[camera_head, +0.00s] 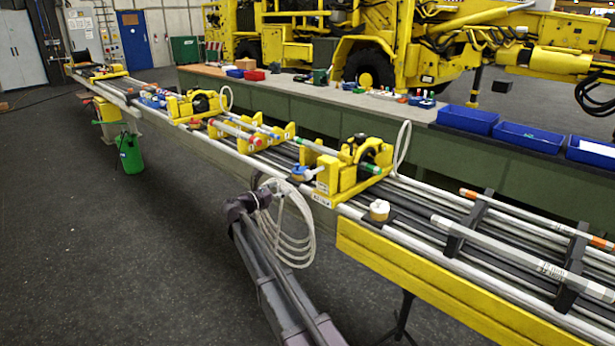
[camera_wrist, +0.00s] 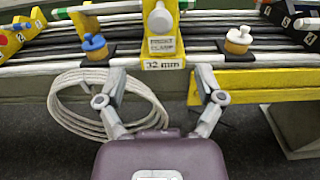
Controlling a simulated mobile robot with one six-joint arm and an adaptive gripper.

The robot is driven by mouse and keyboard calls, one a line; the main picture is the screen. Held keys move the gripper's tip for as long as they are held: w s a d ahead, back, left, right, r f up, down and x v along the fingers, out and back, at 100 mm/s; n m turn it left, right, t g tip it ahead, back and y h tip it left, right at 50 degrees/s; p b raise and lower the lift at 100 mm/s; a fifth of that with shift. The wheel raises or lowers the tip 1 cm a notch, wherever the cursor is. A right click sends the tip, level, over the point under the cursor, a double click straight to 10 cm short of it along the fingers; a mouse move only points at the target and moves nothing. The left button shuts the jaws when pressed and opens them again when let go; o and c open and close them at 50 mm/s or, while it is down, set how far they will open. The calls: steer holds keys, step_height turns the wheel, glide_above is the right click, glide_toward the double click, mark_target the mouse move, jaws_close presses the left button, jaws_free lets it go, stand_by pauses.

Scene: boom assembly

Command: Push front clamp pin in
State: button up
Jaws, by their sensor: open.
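A yellow clamp (camera_head: 335,180) sits on the rail of the long boom in the head view. A grey round-ended pin (camera_wrist: 160,18) stands out from the clamp's front. I cannot tell how deep it sits. My gripper (camera_wrist: 160,98) is open and empty, its two fingers spread left and right. It is in front of and below the clamp's label, apart from the pin. In the head view my arm reaches up to the boom's near side.
A coil of white hose (camera_wrist: 70,115) hangs beside my left finger; it also shows in the head view (camera_head: 293,240). A yellow beam (camera_head: 440,285) runs along the near side. The floor in front is clear.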

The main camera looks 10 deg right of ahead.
mark_target(304, 176)
steer(key=x, duration=1.2)
steer(key=shift+w+d, duration=0.2)
steer(key=shift+d, duration=0.15)
jaws_close()
steer(key=shift+w+a, duration=0.1)
